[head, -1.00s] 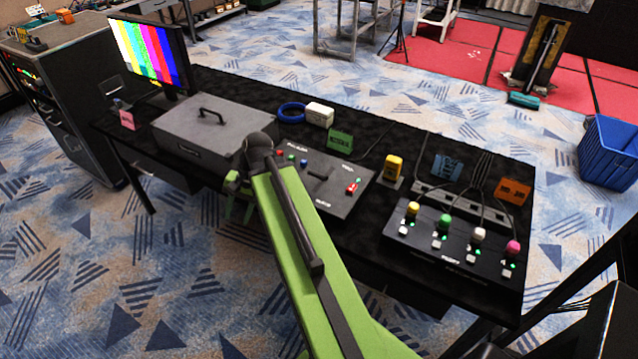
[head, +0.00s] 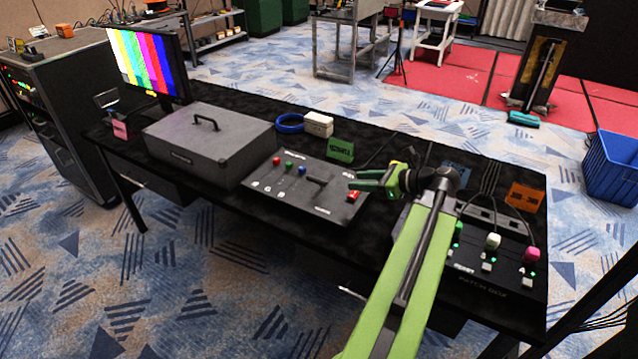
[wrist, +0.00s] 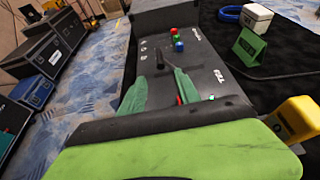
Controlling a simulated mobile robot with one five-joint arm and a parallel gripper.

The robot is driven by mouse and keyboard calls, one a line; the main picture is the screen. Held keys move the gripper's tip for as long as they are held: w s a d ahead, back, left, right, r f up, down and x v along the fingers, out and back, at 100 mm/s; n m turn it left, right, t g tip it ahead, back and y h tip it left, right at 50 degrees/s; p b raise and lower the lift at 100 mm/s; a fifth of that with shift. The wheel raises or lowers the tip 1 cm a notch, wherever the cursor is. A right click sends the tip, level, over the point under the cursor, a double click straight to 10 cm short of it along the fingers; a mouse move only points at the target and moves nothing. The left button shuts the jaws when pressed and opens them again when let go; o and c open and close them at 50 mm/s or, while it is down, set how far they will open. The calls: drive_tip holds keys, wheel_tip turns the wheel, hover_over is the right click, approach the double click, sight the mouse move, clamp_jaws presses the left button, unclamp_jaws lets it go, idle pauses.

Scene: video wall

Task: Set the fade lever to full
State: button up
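The control panel (head: 285,200) is a dark grey box on the black table, with red, green and blue knobs in a row. The fade lever (head: 317,181) is a short black handle near its middle; it also shows in the wrist view (wrist: 160,58), just beyond my fingertips. My gripper (head: 352,180) hovers at the panel's right end with its fingers pointing left. In the wrist view its two green fingers (wrist: 162,78) are apart with nothing held between them. A red switch (head: 355,196) sits below the gripper. The lever's exact setting cannot be read.
A grey case (head: 200,150) stands left of the panel. A green sign (head: 340,150) stands behind it, and a yellow device (wrist: 295,118) is close on the right in the wrist view. A patch box with colored plugs (head: 485,280) lies right, partly behind my arm.

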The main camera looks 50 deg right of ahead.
sight(317, 182)
drive_tip(key=b+x, duration=0.5)
drive_tip(key=x, duration=1)
drive_tip(key=shift+f, duration=0.2)
drive_tip(key=shift+w+a, duration=0.15)
drive_tip(key=shift+w, duration=0.2)
drive_tip(key=c, duration=0.8)
clamp_jaws()
drive_tip(key=shift+a+f, duration=0.1)
drive_tip(key=shift+f, duration=0.05)
